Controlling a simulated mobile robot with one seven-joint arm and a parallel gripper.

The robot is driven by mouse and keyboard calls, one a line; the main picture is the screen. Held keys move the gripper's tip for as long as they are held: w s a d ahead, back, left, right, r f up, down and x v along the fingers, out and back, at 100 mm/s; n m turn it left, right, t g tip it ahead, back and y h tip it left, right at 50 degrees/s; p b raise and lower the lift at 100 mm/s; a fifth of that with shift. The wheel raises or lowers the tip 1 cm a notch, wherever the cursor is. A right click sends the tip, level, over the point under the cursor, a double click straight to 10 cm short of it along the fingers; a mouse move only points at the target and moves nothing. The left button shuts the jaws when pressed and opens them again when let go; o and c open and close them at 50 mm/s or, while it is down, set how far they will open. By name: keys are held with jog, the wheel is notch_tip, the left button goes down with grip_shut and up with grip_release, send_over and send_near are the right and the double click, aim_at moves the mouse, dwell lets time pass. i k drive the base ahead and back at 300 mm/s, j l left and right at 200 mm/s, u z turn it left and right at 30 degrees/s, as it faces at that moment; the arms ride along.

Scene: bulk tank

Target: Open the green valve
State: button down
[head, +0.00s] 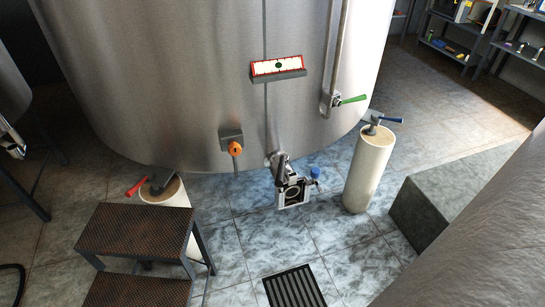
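The green valve handle (352,99) is a short lever on the front right of the large steel tank (190,70). It sticks out to the right and slightly up from a small metal valve body (335,101). That body sits at the lower end of a near-vertical steel pipe (340,45), and the lever lies across the pipe's line. Nothing covers the lever. My gripper is not in view.
A grey block (435,205) and a large grey surface (480,240) fill the lower right. Steps (140,230) stand lower left. A metal outlet (291,190) hangs below the tank.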

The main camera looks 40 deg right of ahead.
aim_at(356, 99)
jog(key=z, duration=1.5)
jog(key=i+l, duration=0.25)
jog(key=i+l+u, duration=0.1)
jog(key=l, duration=0.3)
jog(key=i+l+u, duration=0.1)
jog(key=i+l, duration=0.45)
jog(key=l, duration=0.15)
jog(key=i+l+u, duration=0.1)
jog(key=l, duration=0.3)
jog(key=i+l, duration=0.3)
jog(key=i+l+u, duration=0.15)
jog(key=l, duration=0.3)
jog(key=i+l, duration=0.2)
jog(key=l, duration=0.2)
